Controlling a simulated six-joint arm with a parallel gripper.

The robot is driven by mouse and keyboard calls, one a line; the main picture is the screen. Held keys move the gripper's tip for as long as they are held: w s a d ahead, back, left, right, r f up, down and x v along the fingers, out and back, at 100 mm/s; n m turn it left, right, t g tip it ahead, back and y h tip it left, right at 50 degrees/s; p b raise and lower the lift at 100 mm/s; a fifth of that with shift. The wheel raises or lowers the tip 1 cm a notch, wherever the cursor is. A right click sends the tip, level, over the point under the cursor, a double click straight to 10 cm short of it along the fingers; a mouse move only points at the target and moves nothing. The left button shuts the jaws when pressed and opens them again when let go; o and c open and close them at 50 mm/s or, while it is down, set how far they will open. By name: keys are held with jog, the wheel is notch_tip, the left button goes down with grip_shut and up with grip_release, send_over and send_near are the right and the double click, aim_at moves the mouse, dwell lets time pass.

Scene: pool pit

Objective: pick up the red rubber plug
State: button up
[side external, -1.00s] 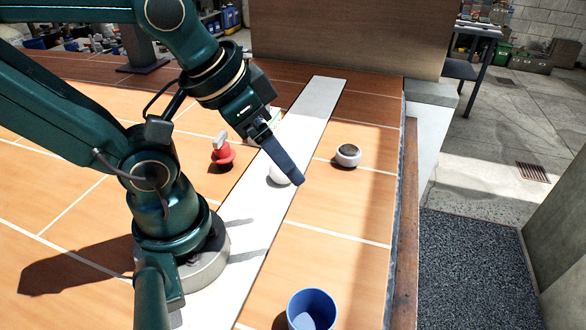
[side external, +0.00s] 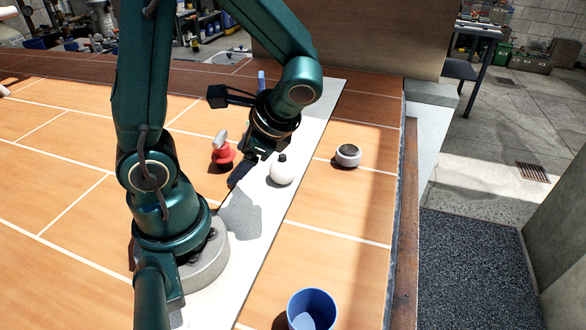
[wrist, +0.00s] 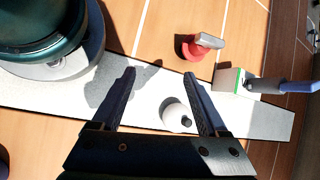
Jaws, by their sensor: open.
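The red rubber plug (side external: 223,157) stands on the orange tiled floor just left of the pale strip, with a grey handle on top. In the wrist view the red plug (wrist: 190,48) lies beyond my fingertips, up and to the right of the gap between them. My gripper (side external: 242,173) is open and points down, close to the plug on its near right side. In the side view only one finger shows clearly. In the wrist view my gripper (wrist: 160,75) has both fingers apart, with nothing between the tips.
A white round object with a dark knob (side external: 282,171) stands on the pale strip (side external: 318,115), near my right finger in the wrist view. A blue-handled brush (wrist: 232,81) lies beyond. A grey-white puck (side external: 347,156) and blue cup (side external: 311,310) stand to the right.

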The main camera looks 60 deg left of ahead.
aim_at(226, 149)
jog(key=a+f+m+y, duration=0.1)
jog(key=a+m+y, duration=0.1)
jog(key=a+f+m+g+y, duration=0.1)
jog(key=a+m+y, duration=0.1)
jog(key=a+m, duration=0.1)
jog(key=w+a+f+m+g+y, duration=0.1)
jog(key=a+f+m+y, duration=0.1)
jog(key=shift+a, duration=0.4)
jog(key=shift+m, duration=0.3)
jog(key=shift+x, duration=2.65)
jog(key=shift+r, duration=0.15)
jog(key=shift+c, duration=0.4)
jog(key=shift+y, duration=0.3)
grip_shut()
